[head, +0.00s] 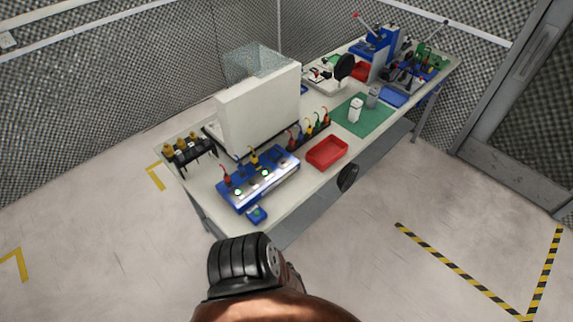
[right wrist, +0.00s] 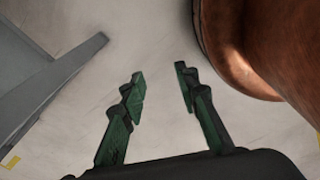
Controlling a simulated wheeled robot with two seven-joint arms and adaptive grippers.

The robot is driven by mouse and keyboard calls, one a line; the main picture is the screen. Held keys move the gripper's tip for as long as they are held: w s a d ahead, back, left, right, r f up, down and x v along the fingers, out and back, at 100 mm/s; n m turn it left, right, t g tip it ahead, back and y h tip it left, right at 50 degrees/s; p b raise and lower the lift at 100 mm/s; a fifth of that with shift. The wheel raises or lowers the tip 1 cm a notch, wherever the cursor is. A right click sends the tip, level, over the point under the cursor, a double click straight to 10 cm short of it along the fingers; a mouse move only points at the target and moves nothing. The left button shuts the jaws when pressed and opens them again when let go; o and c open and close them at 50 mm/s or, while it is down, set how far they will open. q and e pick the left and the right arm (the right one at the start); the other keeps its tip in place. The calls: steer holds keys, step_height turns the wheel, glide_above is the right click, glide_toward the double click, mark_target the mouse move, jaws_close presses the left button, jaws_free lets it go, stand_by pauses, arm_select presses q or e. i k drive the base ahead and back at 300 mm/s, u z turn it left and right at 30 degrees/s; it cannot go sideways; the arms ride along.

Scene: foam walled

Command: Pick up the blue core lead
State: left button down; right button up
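A row of upright leads with coloured tops (head: 309,125) stands in a dark rack on the workbench. Red, yellow and green tops show there; they are too small for me to tell which one is the blue core lead. A blue test box (head: 258,181) with lit round spots and a few plugs sits in front of the row. My right gripper (right wrist: 160,82) is open in the right wrist view, with nothing between its green-lined fingers and only floor beyond. My left gripper is not in view.
The workbench (head: 293,205) also carries a large white panel (head: 260,105), a red tray (head: 327,152), a green mat (head: 364,118) and a rack of yellow-topped plugs (head: 184,150). A bench leg (right wrist: 70,75) is left of the right gripper. Open floor lies in front.

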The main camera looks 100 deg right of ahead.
mark_target(241, 167)
steer(key=z, duration=1.95)
